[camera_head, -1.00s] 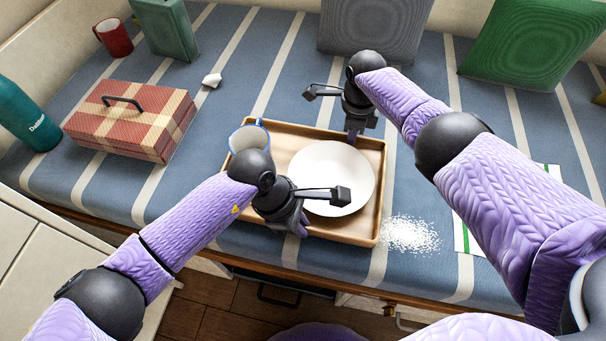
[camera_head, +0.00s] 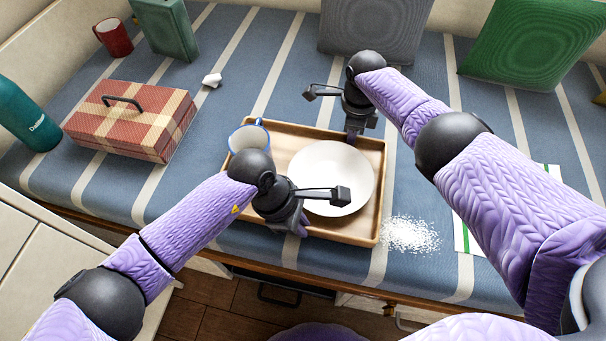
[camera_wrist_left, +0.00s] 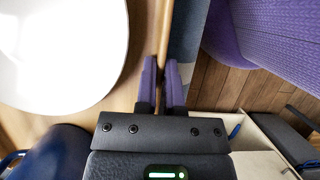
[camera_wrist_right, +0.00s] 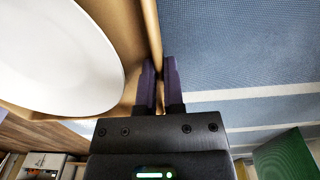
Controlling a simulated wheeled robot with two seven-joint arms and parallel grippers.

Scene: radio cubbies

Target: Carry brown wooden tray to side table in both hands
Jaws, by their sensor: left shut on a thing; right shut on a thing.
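The brown wooden tray (camera_head: 372,152) rests on the blue striped bench cushion. A white plate (camera_head: 331,170) and a white mug with a blue rim (camera_head: 247,140) stand in it. My left gripper (camera_head: 302,230) is shut on the tray's near wall; the left wrist view shows its fingers (camera_wrist_left: 165,85) on either side of the wall, beside the plate. My right gripper (camera_head: 352,135) is shut on the tray's far wall; the right wrist view shows its fingers (camera_wrist_right: 160,85) astride it. My left wrist hides part of the mug and tray.
A red checked box (camera_head: 135,120), teal bottle (camera_head: 28,115), red mug (camera_head: 113,37), teal book-like block (camera_head: 167,28) and small white lump (camera_head: 212,80) lie left. White grains (camera_head: 411,234) and a green-striped cloth (camera_head: 463,238) lie right. Grey (camera_head: 372,28) and green cushions (camera_head: 535,40) stand behind.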

